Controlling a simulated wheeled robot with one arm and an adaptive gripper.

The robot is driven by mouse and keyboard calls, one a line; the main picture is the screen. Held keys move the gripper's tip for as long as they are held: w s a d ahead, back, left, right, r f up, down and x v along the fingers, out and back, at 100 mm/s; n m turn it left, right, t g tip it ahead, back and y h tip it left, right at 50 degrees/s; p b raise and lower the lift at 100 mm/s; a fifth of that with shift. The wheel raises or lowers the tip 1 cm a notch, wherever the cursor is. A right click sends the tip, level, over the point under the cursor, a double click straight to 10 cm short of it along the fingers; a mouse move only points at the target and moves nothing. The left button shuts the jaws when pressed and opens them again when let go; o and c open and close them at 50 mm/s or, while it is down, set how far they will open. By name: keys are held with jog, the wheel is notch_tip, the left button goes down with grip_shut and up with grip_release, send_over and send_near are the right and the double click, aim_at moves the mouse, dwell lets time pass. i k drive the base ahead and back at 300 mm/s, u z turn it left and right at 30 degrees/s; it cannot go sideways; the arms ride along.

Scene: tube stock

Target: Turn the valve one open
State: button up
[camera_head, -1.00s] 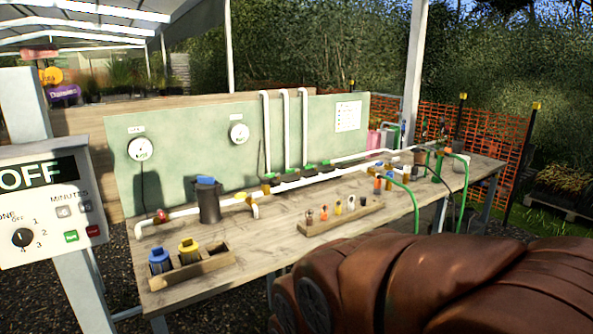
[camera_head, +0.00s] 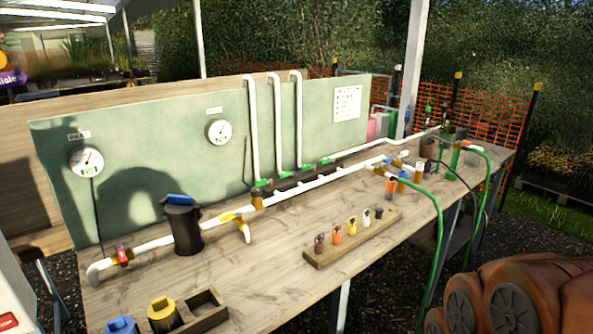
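White pipework runs along the wooden bench (camera_head: 270,270). A black manifold (camera_head: 290,182) in the middle carries several small green-handled valves, one at its left end (camera_head: 262,183) and another further right (camera_head: 308,168). A red-handled valve (camera_head: 123,256) sits on the pipe at the left. A yellow handle (camera_head: 236,215) sits on the pipe right of the black filter canister (camera_head: 183,228). No readable label shows which valve is valve one, and the handle positions are too small to judge. My gripper is not in view.
Two gauges, left (camera_head: 86,161) and right (camera_head: 219,132), hang on the green board (camera_head: 150,150). A rack of small nozzles (camera_head: 352,240) and a wooden box (camera_head: 205,308) stand along the bench front. A green hose (camera_head: 440,240) hangs over the front edge.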

aim_at(258, 183)
jog(key=i, duration=0.7)
jog(key=u, duration=0.85)
jog(key=i, duration=0.6)
jog(key=u, duration=0.6)
